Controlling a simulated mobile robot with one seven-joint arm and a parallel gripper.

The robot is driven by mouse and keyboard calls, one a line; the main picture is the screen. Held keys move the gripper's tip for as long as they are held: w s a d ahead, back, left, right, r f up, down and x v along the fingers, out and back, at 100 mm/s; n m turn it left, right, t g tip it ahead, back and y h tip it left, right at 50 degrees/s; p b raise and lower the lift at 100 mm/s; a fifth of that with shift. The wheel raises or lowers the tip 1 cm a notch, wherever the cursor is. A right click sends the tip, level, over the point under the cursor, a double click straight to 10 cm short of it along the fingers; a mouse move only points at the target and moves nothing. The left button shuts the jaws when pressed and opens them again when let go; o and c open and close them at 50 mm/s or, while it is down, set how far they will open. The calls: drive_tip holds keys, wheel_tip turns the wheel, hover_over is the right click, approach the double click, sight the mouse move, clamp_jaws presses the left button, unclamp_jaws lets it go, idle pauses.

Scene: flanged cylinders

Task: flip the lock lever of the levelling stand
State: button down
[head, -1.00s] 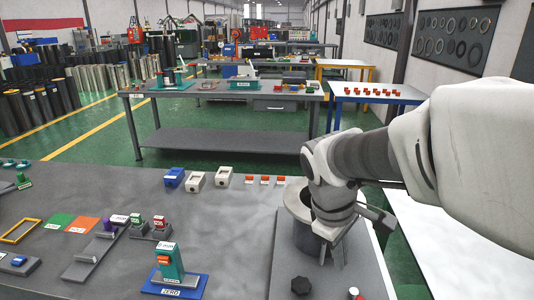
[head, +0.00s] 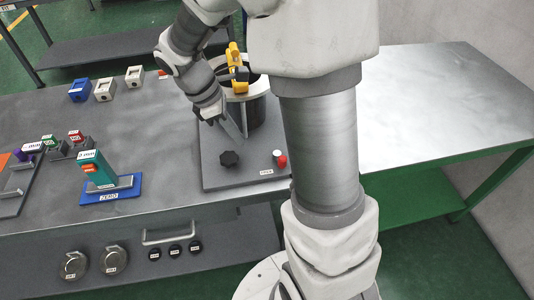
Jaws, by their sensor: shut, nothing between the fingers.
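The stand is a grey base plate (head: 212,172) on the bench, carrying a dark flanged cylinder (head: 256,112) with a pale rim. My arm hides part of the cylinder's surroundings.
A teal device on a blue ZERO base (head: 108,192) stands left of the plate. Blue (head: 80,91) and white (head: 105,90) blocks sit behind it. Small labelled blocks lie farther left. The bench right of my arm (head: 440,100) is bare.

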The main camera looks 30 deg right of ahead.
drive_tip(key=shift+f, duration=0.1)
drive_tip(key=b+x, duration=0.1)
drive_tip(key=x, duration=0.9)
drive_tip(key=shift+f+b, duration=0.15)
drive_tip(key=shift+b, duration=0.25)
drive_tip(key=shift+s+d+r, duration=0.1)
drive_tip(key=shift+s+d, duration=0.15)
drive_tip(key=shift+d, duration=0.35)
drive_tip(key=shift+s+d+r, duration=0.1)
drive_tip(key=shift+s+d, duration=0.15)
drive_tip(key=shift+d, duration=0.35)
drive_tip(key=shift+s+d, duration=0.25)
drive_tip(key=shift+d, duration=0.35)
